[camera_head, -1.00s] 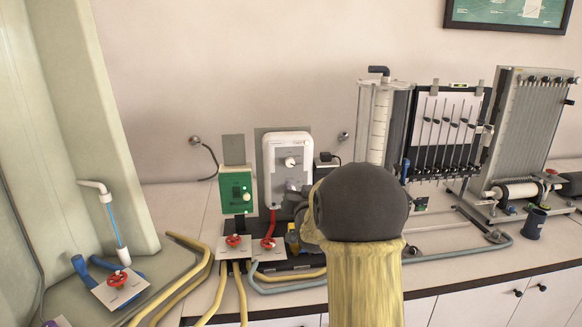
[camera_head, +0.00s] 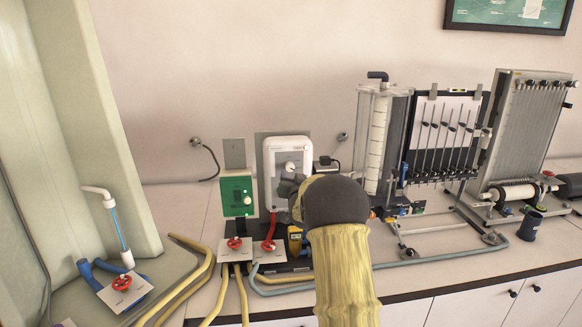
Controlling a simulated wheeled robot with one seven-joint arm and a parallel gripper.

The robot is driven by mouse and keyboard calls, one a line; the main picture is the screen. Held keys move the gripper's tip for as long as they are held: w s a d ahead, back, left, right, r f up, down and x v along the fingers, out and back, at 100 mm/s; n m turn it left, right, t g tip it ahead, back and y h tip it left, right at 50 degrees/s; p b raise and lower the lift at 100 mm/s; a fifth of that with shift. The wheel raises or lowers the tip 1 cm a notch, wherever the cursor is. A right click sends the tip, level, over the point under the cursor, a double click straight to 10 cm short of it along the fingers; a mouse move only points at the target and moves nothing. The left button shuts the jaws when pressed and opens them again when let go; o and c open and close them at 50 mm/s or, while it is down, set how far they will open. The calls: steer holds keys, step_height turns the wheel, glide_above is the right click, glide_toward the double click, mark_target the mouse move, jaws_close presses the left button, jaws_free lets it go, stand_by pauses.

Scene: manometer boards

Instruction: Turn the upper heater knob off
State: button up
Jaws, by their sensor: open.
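The white heater box (camera_head: 288,146) stands upright against a grey back plate near the middle of the counter. Its upper knob (camera_head: 290,167) is a small round white dial on the grey front panel, and its pointer is too small to read. My gripper (camera_head: 287,186) is in front of the lower part of the panel, just below the upper knob. It is dark, open and seen from behind, so its fingertips are hard to make out. It and my arm hide the lower panel and any lower knob. Contact with the box cannot be told.
A green control box (camera_head: 237,196) stands just left of the heater. Red valves (camera_head: 234,243) and yellow hoses (camera_head: 205,262) lie in front. A clear cylinder (camera_head: 377,140) and manometer boards (camera_head: 446,135) stand to the right. The wall above the heater is clear.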

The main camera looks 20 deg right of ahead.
mark_target(290, 168)
steer(key=shift+p+x, duration=1.05)
steer(key=shift+x, duration=2.05)
steer(key=c, duration=1)
